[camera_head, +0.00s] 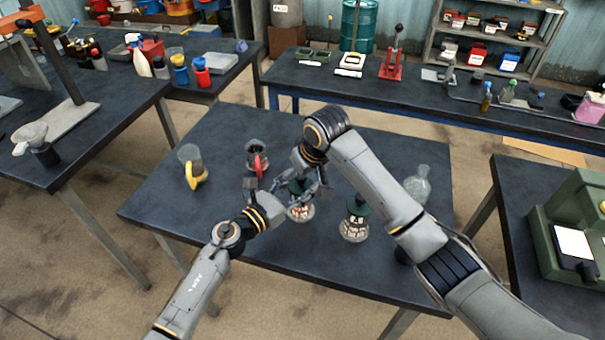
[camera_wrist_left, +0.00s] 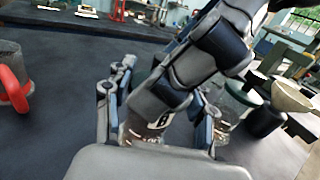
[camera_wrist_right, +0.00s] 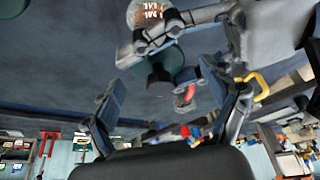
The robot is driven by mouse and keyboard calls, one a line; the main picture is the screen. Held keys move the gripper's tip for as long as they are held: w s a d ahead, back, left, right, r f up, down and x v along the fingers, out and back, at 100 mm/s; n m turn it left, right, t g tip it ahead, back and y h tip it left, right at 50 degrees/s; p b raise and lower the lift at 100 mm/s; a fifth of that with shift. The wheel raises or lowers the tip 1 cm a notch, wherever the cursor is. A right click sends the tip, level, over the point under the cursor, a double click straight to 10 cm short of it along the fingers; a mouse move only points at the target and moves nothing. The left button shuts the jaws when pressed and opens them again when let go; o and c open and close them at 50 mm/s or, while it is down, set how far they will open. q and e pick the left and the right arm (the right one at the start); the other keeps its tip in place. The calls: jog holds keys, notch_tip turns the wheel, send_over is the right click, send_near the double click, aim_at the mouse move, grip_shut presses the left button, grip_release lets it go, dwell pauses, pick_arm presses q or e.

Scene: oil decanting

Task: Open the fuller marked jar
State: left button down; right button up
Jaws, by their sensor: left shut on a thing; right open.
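A labelled glass jar with a dark green lid (camera_head: 300,212) stands near the front middle of the table. My left gripper (camera_head: 277,205) is shut on it from the left; its label and glass show in the left wrist view (camera_wrist_left: 146,134). My right gripper (camera_head: 315,180) is open above and beside this jar's lid. In the right wrist view the green lid (camera_wrist_right: 168,62) with its dark knob is between the spread fingers, with no clear contact. A second marked jar with a green lid (camera_head: 355,220) stands to the right, partly behind my right arm. I cannot compare their fill levels.
A yellow-handled jug (camera_head: 192,168) and a red-handled jug (camera_head: 258,158) stand left and behind. A clear flask (camera_head: 418,185) stands on the right. A pale funnel (camera_wrist_left: 292,95) on a dark container shows in the left wrist view. The table's front left is bare.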

jog(key=shift+c, duration=0.2)
jog(key=c, duration=1.4)
pick_arm(q)
jog(key=shift+f, duration=0.1)
pick_arm(e)
jog(key=shift+r, duration=0.15)
pick_arm(q)
jog(key=shift+f, duration=0.1)
pick_arm(e)
jog(key=shift+r, duration=0.8)
grip_shut()
jog(key=shift+a+r, duration=0.1)
jog(key=shift+r, duration=0.1)
pick_arm(q)
jog(key=shift+f, duration=0.15)
pick_arm(e)
jog(key=shift+w, duration=0.1)
